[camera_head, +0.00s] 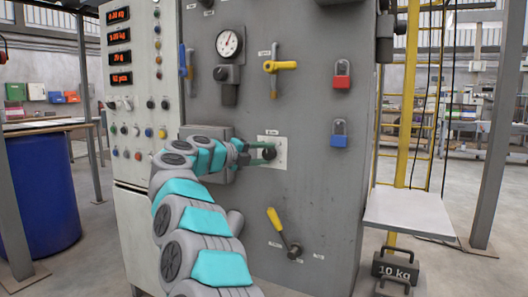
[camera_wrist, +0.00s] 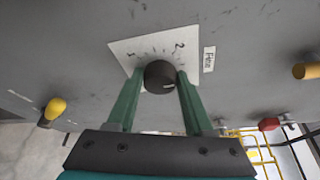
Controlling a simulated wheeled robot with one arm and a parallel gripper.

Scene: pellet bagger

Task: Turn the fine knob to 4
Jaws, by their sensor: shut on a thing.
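The fine knob (camera_wrist: 159,76) is a round black knob on a pale square dial plate (camera_wrist: 127,48) on the grey machine face. A label reading "Fine" (camera_wrist: 209,59) is beside the plate. The wrist view shows the plate turned, with a 2 near its far right part; the other figures are too small to read surely. A pale pointer mark shows on the knob's lower right, but the figure it meets is hidden. My gripper (camera_wrist: 157,82) has its two green fingers on either side of the knob, shut on it. In the head view, my gripper (camera_head: 257,154) reaches the knob (camera_head: 269,152) from the left.
A yellow-handled lever (camera_head: 280,66), a gauge (camera_head: 229,43) and red (camera_head: 342,75) and blue (camera_head: 339,134) padlocks are above or right of the knob. Another yellow lever (camera_head: 274,219) is below. A grey box (camera_head: 222,175) stands out behind my wrist.

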